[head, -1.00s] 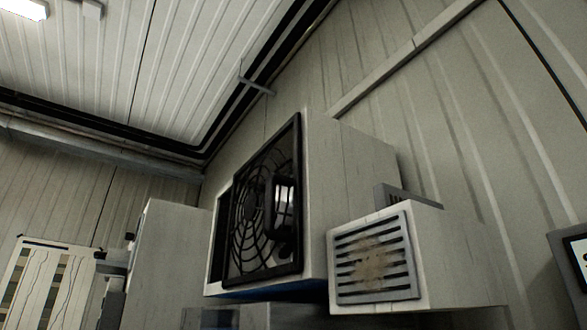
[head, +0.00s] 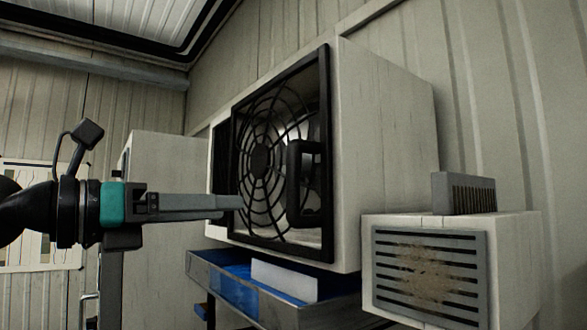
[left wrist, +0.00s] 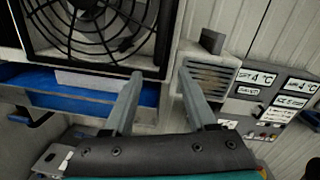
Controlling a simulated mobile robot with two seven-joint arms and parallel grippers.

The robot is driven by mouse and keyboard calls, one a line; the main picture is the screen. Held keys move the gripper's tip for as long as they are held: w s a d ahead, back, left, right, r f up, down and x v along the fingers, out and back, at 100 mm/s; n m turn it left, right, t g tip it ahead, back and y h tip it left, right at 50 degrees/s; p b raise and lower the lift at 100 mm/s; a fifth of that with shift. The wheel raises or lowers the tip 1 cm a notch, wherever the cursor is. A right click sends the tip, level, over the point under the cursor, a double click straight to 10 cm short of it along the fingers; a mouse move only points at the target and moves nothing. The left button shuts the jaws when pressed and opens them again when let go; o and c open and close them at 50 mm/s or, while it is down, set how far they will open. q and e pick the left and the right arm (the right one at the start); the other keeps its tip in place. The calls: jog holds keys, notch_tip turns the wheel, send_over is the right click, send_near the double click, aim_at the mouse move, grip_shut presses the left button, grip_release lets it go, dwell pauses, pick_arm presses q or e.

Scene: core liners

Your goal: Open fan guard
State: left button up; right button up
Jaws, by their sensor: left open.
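The fan guard (head: 262,201) is a black square frame with a round wire grille on the front of a white box (head: 385,160). A black upright handle (head: 293,182) stands out from the guard's right part. The guard's lower part shows at the top left of the left wrist view (left wrist: 95,55). My left gripper (head: 240,202) comes in from the left, in front of the guard and left of the handle. In the left wrist view its two fingers (left wrist: 158,88) are apart with nothing between them. My right gripper is not in view.
A smaller white box with a stained, slotted vent (head: 430,272) stands at lower right, with a grey finned block (head: 464,193) on top. A blue tray (head: 228,277) lies below the fan box. A panel with labels (left wrist: 270,97) shows at right in the left wrist view.

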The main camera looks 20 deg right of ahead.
aim_at(289, 171)
pick_arm(q)
notch_tip(289, 171, up, 6)
jog(key=s+m+t+y+p, duration=0.1)
jog(key=s+t+p, duration=0.1)
jog(key=p+x, duration=0.1)
jog(key=x, duration=0.3)
jog(key=p+x, duration=0.2)
jog(key=x, duration=0.3)
jog(key=p+x, duration=0.1)
jog(key=x, duration=0.3)
jog(key=shift+w+d+f+p, duration=0.2)
jog(key=shift+f+p, duration=0.1)
jog(key=shift+f, duration=0.05)
jog(key=shift+w+d+f, duration=0.1)
jog(key=shift+w+d, duration=0.15)
jog(key=shift+d, duration=0.1)
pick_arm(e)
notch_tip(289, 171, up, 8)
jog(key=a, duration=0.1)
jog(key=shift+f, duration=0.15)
pick_arm(q)
grip_shut()
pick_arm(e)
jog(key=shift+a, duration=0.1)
